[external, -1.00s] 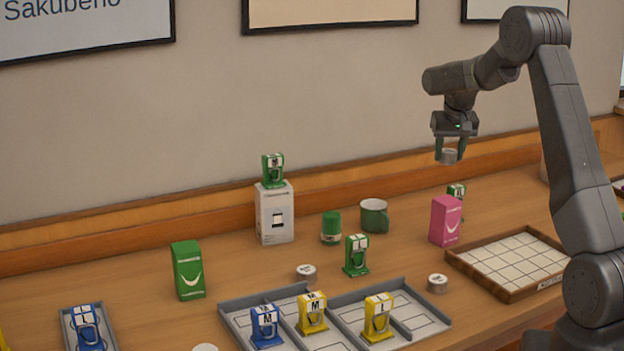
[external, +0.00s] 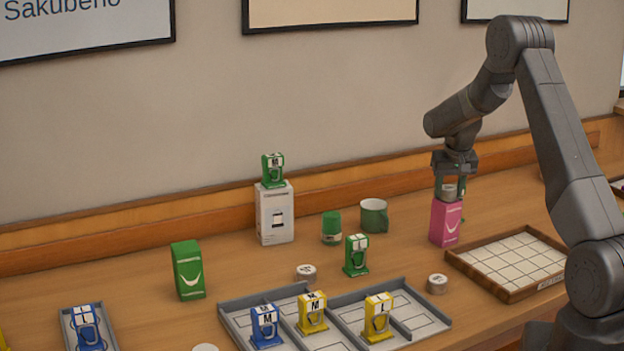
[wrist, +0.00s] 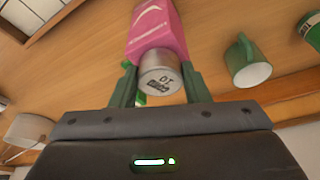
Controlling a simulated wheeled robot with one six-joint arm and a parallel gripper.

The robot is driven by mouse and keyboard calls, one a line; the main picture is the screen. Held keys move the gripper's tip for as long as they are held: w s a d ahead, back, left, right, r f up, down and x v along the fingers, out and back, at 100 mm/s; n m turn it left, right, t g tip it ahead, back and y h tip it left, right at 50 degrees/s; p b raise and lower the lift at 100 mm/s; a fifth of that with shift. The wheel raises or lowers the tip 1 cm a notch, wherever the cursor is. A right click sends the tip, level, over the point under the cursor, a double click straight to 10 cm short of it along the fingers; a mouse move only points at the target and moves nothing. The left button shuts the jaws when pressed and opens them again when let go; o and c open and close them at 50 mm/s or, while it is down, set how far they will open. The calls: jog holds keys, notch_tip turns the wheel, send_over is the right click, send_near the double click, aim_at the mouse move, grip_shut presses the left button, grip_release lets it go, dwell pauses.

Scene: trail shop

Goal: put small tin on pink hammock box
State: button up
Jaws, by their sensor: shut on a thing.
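The small silver tin (external: 449,191) is held between the green fingers of my gripper (external: 450,190). It sits right at the top of the pink hammock box (external: 446,224), which stands upright on the table. In the wrist view the tin (wrist: 160,76) shows its printed end between the two fingers (wrist: 160,85), with the pink box (wrist: 155,28) directly beyond it. I cannot tell whether the tin touches the box top.
A wooden gridded tray (external: 510,262) lies right of the pink box. A green mug (external: 374,215) and a green-lidded jar (external: 331,228) stand to its left. Other small tins (external: 437,283) and a grey divided tray (external: 335,316) with carabiner stands are nearer the front.

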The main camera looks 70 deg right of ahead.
jog(key=shift+f, duration=0.15)
jog(key=o, duration=1)
jog(key=b+v, duration=0.2)
jog(key=v, duration=1)
